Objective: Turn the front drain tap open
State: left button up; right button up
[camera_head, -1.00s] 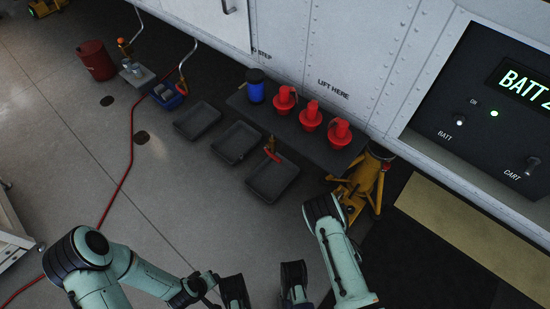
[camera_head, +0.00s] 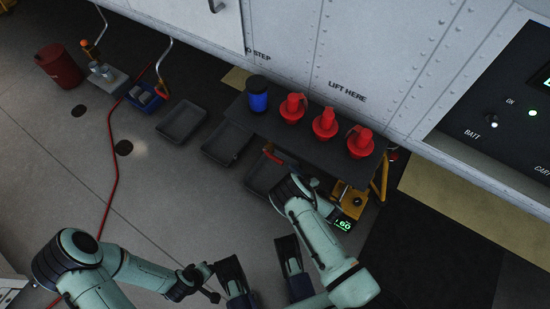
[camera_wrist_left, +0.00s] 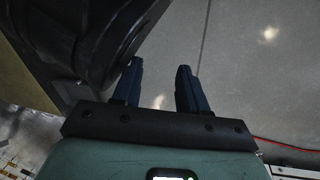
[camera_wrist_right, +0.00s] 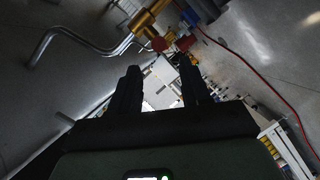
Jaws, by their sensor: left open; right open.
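In the right wrist view a gold-coloured tap (camera_wrist_right: 150,20) with red parts hangs at a bent metal pipe (camera_wrist_right: 85,32), beyond the fingertips and apart from them. In the head view a bent pipe (camera_head: 166,62) comes down at a blue tray (camera_head: 146,97). A red handle (camera_head: 271,154) shows above the nearest black tray, close to my right arm. I cannot tell which tap is the front one. My left gripper (camera_wrist_left: 158,66) is open and empty over bare floor.
Black trays (camera_head: 181,121) lie along the white fuselage (camera_head: 285,40). A dark bench holds a blue can (camera_head: 257,97) and red plugs (camera_head: 325,124). A yellow jack (camera_head: 347,199) stands behind my right arm. A red hose (camera_head: 112,160) crosses the open floor.

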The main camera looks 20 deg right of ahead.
aim_at(281, 164)
jog(key=b+x, duration=0.3)
jog(key=x, duration=0.6)
jog(key=shift+w+a+f, duration=0.1)
jog(key=shift+w, duration=0.1)
pick_arm(q)
jog(key=s+a+f+g, duration=0.1)
jog(key=s+f+g, duration=0.2)
jog(key=s+f, duration=0.2)
jog(key=s, duration=0.2)
jog(key=shift+s+n, duration=0.3)
jog(key=shift+s, duration=0.05)
pick_arm(e)
jog(key=shift+w+a, duration=0.1)
jog(key=shift+w, duration=0.25)
grip_shut()
